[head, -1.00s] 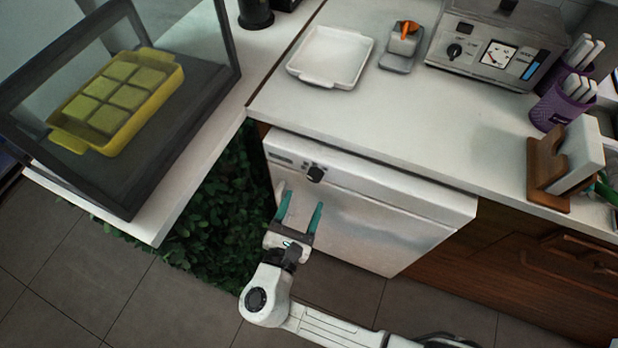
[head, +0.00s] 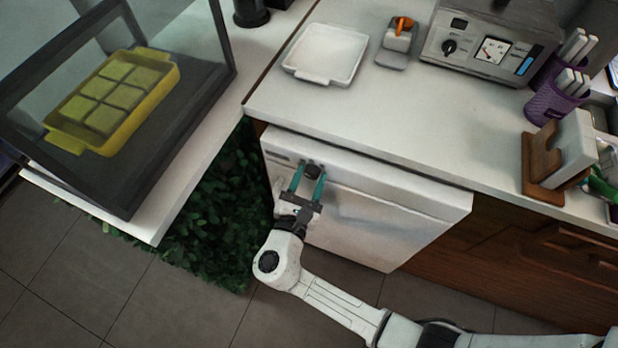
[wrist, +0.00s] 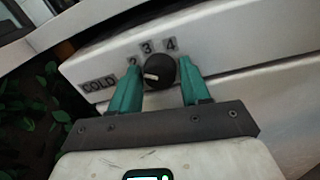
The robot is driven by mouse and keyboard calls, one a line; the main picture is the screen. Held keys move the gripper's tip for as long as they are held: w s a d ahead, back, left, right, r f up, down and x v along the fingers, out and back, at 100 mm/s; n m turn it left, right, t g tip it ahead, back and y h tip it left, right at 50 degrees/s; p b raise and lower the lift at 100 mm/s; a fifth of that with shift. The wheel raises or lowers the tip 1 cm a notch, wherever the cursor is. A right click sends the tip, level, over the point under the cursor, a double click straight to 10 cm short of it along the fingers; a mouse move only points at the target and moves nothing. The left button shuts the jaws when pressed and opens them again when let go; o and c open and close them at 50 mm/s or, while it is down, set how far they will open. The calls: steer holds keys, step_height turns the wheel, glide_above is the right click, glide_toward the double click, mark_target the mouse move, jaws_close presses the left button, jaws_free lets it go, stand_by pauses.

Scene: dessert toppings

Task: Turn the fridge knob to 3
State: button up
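The black fridge knob (head: 312,172) sits on the upper front panel of the white fridge (head: 375,222). In the wrist view, the round knob (wrist: 162,72) has a pale pointer mark facing left, below the "2" label. The labels "3" (wrist: 147,47) and "4" (wrist: 170,44) are above it; "COLD" (wrist: 98,85) is to its left. The "2" is partly hidden by my left finger. My gripper (head: 309,170) is open with its teal fingers on either side of the knob. In the wrist view, my gripper (wrist: 157,70) shows no clear grip; contact is hard to tell.
The white counter (head: 400,125) overhangs the fridge just above the knob. A green leafy panel (head: 215,215) is to the left of the fridge. Wooden drawers (head: 540,265) are to the right. The floor in front is clear.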

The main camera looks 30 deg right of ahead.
steer(key=c, duration=0.7)
steer(key=shift+o, duration=0.2)
steer(key=shift+m, duration=0.3)
steer(key=m+b, duration=0.3)
steer(key=shift+f, duration=0.25)
steer(key=m+b, duration=0.3)
steer(key=m, duration=0.1)
steer(key=shift+m+h+b, duration=0.3)
steer(key=shift+m+b, duration=0.3)
steer(key=shift+b, duration=0.05)
steer(key=shift+r+m, duration=0.1)
steer(key=shift+m, duration=0.2)
